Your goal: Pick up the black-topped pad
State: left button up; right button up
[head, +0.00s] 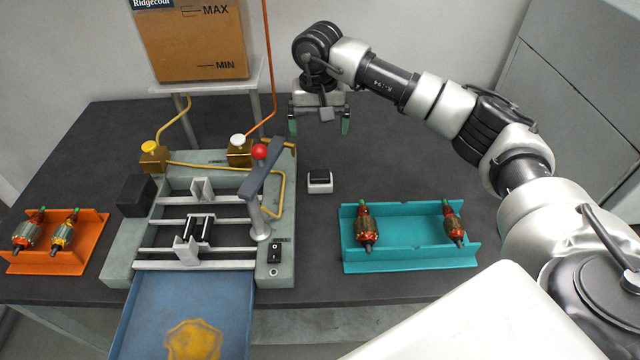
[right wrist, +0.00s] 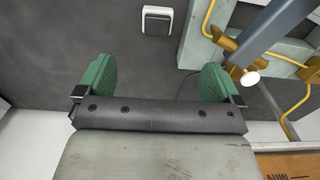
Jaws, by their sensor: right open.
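The black-topped pad (head: 320,181) is a small block with a white body and a black top. It lies on the dark table between the winding machine and the teal tray. In the right wrist view the pad (right wrist: 158,20) shows at the top, ahead of the fingers. My right gripper (head: 319,122) is open and empty, its green fingertips spread wide. It is above the table, behind the pad in the head view and apart from it. The right gripper's green fingers (right wrist: 158,82) also show in the right wrist view with nothing between them. My left gripper is not in view.
The winding machine (head: 120,250) stands left of the pad, with a red-knobbed lever (head: 262,185). A teal tray (head: 410,258) holding two armatures is at right front. An orange tray (head: 50,262) with two more is far left. Dark table (head: 400,170) is bare around the pad.

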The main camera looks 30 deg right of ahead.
jog(key=b, duration=0.7)
send_over(320, 178)
jog(key=f, duration=0.8)
jog(key=shift+a, duration=0.25)
notch_tip(320, 178, down, 5)
jog(key=b, duration=0.3)
jog(key=shift+f, duration=0.15)
jog(key=f+b, duration=0.2)
jog(key=f, duration=0.1)
jog(key=f+b, duration=0.1)
jog(key=shift+d+f, duration=0.25)
jog(key=shift+f, duration=0.5)
jog(key=shift+r, duration=0.1)
jog(key=shift+c, duration=0.3)
jog(key=c, duration=1)
